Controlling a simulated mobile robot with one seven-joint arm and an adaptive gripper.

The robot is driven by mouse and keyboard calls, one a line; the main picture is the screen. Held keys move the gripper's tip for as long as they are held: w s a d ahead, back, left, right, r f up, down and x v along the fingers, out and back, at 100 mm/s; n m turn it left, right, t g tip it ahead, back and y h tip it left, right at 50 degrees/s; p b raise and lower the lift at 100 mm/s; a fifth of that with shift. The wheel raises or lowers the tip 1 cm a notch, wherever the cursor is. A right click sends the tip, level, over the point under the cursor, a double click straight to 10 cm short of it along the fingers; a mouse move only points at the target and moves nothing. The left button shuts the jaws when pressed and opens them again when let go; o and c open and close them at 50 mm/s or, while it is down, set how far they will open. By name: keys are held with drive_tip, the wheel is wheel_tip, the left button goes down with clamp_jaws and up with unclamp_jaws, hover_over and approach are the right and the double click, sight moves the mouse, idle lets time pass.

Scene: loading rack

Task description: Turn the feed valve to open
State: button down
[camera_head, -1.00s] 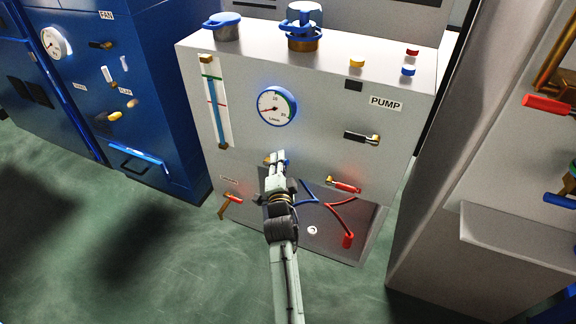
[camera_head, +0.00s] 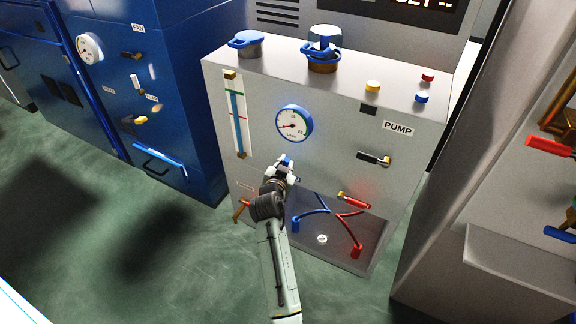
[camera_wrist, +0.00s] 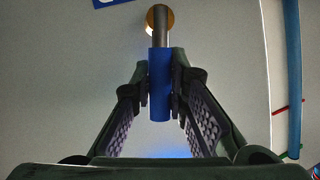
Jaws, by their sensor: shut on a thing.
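A valve with a blue lever handle (camera_wrist: 160,90) shows in the wrist view, its metal stem rising to a brass hub (camera_wrist: 158,19) on the grey panel. My gripper (camera_wrist: 160,92) is closed about the blue handle, one finger pad on each side. In the head view my gripper (camera_head: 282,170) is at the front of the grey pump cabinet (camera_head: 335,115), below the round gauge (camera_head: 294,123). It hides most of the valve there; a little blue (camera_head: 287,162) shows between the fingers. I cannot read a feed label.
A black-handled lever (camera_head: 374,159) is to the right and a red-handled lever (camera_head: 354,201) to the lower right. A red-handled lever (camera_head: 241,210) is at lower left. The sight tube (camera_head: 237,118) stands left of the gauge.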

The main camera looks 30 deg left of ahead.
drive_tip(key=shift+a+n+h, duration=0.35)
drive_tip(key=shift+n+h, duration=0.05)
drive_tip(key=shift+n, duration=0.2)
drive_tip(key=c, duration=1.6)
unclamp_jaws()
drive_tip(key=shift+o, duration=0.2)
drive_tip(key=v, duration=1.2)
drive_tip(key=shift+r, duration=0.2)
drive_tip(key=shift+w, duration=0.1)
